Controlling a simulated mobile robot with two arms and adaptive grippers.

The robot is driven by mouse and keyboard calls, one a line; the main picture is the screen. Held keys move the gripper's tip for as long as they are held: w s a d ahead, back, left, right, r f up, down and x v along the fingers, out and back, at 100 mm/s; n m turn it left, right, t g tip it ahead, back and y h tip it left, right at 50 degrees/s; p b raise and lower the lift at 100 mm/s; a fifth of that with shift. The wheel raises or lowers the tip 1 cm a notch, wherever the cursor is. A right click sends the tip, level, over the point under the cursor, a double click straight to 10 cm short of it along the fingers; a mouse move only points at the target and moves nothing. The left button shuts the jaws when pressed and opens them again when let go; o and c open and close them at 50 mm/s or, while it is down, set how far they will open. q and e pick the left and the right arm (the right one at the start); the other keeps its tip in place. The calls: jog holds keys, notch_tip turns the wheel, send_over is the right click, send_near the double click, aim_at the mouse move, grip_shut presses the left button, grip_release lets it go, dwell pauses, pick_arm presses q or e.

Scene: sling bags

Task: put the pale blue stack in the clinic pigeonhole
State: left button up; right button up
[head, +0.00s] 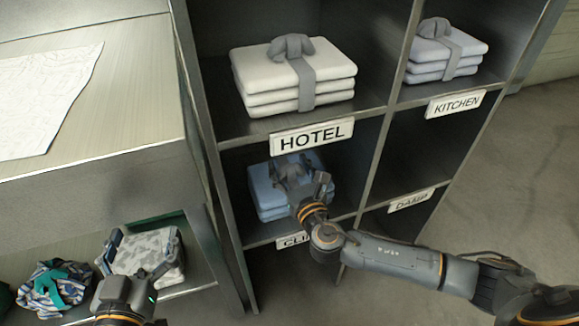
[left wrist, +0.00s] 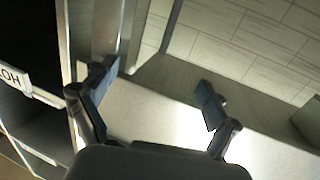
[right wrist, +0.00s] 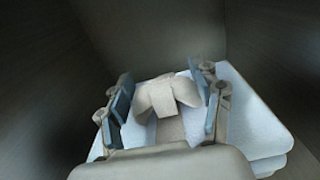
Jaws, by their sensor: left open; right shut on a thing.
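The pale blue stack (head: 264,200) is in the pigeonhole below HOTEL, whose label (head: 292,242) is partly hidden by my arm and reads "CLI". My right gripper (head: 294,172) reaches into this pigeonhole and is shut on the stack's knotted band. In the right wrist view, the knot (right wrist: 168,97) lies between the fingers (right wrist: 168,105), with the pale blue layers (right wrist: 248,110) below and dark walls around. Whether the stack rests on the pigeonhole floor is hidden. My left gripper (head: 141,250) is open and empty at the lower left; its spread fingers show in the left wrist view (left wrist: 155,100).
A white stack (head: 262,75) fills the HOTEL pigeonhole, and a grey-lilac stack (head: 430,52) is in KITCHEN. The DAMP pigeonhole (head: 420,160) looks empty. A camouflage-patterned stack (head: 145,252) and a striped bundle (head: 50,288) lie at lower left, beneath a bench (head: 130,100).

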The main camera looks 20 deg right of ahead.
pick_arm(q)
jog(key=shift+r, duration=0.1)
pick_arm(e)
jog(key=o, duration=1.8)
jog(key=shift+s, duration=0.15)
pick_arm(q)
jog(key=s+a+f+g+y+p, duration=0.1)
jog(key=s+a+f+g+p, duration=0.1)
jog(key=f+g, duration=0.3)
notch_tip(320, 180, down, 4)
jog(key=shift+s+r+y, duration=0.2)
jog(key=shift+s+y, duration=0.2)
jog(key=shift+s, duration=0.5)
pick_arm(e)
jog(key=s+m+g, duration=0.2)
jog(key=s+m, duration=0.4)
jog(key=m, duration=0.5)
jog(key=s+m+g+y, duration=0.1)
jog(key=s+m+g, duration=0.1)
jog(key=s+m, duration=0.4)
jog(key=s+a+f+m+g, duration=0.1)
jog(key=s+m, duration=0.5)
jog(key=m, duration=1.1)
jog(key=shift+s+f+g+y, duration=0.1)
jog(key=shift+s+g+y, duration=0.25)
jog(key=shift+g, duration=0.35)
pick_arm(q)
jog(key=shift+a, duration=0.1)
